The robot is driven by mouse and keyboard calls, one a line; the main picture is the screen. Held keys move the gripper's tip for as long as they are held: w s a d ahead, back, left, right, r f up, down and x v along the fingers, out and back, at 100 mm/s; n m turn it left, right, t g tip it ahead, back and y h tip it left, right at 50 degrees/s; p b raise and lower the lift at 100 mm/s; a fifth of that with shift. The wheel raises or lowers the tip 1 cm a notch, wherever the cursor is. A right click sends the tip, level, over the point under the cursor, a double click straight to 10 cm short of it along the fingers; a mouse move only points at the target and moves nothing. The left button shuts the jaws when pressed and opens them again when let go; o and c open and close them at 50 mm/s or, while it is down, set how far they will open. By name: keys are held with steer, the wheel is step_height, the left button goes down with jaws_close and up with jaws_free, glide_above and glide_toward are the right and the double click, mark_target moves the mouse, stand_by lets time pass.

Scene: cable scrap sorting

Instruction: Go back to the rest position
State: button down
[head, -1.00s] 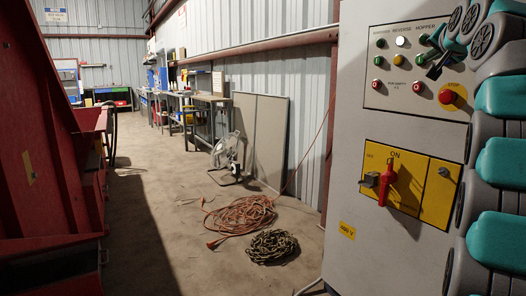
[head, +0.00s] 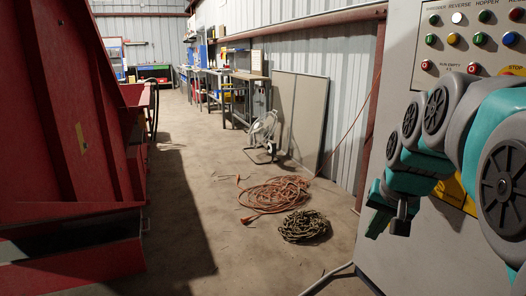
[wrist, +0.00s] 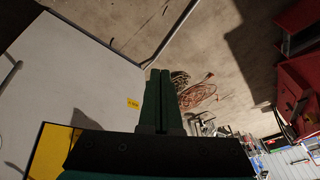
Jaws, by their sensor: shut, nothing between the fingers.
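My gripper (head: 376,224) hangs in front of the grey control cabinet (head: 376,254) at the right of the head view, its fingers pointing down and to the left. In the wrist view the two dark green fingers (wrist: 160,90) lie together with nothing between them. The yellow switch panel (head: 456,196) is mostly hidden behind my arm, and its red handle cannot be seen. Part of the yellow panel also shows at the lower left of the wrist view (wrist: 50,150).
Several coloured buttons (head: 456,39) sit on the cabinet's upper plate. A red machine (head: 60,120) stands on the left. An orange cable coil (head: 275,193) and a dark coil (head: 303,226) lie on the floor. The floor between machine and coils is clear.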

steer(key=s+a+f+n+g, duration=0.2)
steer(key=s+f, duration=0.6)
steer(key=s, duration=0.5)
steer(key=s+a+f+n+g, duration=0.3)
steer(key=s+f, duration=0.6)
steer(key=s, duration=0.4)
steer(key=shift+s+a+g, duration=0.35)
steer(key=shift+a+g, duration=0.35)
steer(key=shift+a, duration=0.55)
